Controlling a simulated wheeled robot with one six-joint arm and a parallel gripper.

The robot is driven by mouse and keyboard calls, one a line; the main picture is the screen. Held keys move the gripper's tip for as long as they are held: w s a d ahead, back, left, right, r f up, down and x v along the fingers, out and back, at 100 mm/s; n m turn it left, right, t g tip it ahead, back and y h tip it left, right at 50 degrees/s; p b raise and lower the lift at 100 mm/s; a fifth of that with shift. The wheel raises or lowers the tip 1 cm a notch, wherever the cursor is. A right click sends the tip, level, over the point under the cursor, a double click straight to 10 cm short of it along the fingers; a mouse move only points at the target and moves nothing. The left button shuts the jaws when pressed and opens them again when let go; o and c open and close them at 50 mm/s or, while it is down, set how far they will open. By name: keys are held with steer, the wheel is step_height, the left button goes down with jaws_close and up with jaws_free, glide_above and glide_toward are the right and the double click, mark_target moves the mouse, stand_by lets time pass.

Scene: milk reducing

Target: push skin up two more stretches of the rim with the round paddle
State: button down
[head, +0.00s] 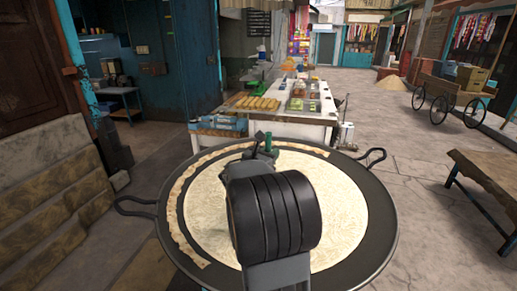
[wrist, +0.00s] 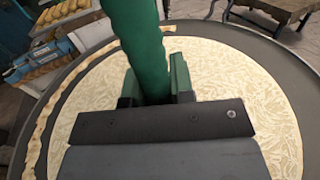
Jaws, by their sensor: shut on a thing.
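My gripper (head: 262,151) is over the far middle part of the wide dark pan (head: 384,238). The paddle's round end is hidden. Pale, mottled milk with skin (head: 343,208) fills the pan's middle. A strip of skin (head: 172,213) lies along the left rim, apart from the milk by a dark band. It also shows at the left in the wrist view (wrist: 38,130). My arm hides the pan's centre.
The pan has a loop handle at the left (head: 135,206) and one at the right (head: 372,156). A stall table (head: 312,130) with food trays stands just behind it. A wooden bench (head: 487,178) is at the right, and stone steps (head: 60,190) at the left.

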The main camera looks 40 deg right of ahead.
step_height(320, 180, down, 9)
steer(key=b, duration=0.8)
steer(key=shift+r, duration=0.2)
steer(key=shift+a, duration=0.2)
steer(key=s+a+r+p, duration=0.1)
steer(key=s+a, duration=0.4)
steer(key=a, duration=0.5)
steer(key=s+a+r+p, duration=0.1)
steer(key=s+a+r, duration=0.1)
steer(key=s+a, duration=0.4)
steer(key=shift+a, duration=1.9)
steer(key=shift+s, duration=0.1)
steer(key=shift+r, duration=0.1)
stand_by(1.6)
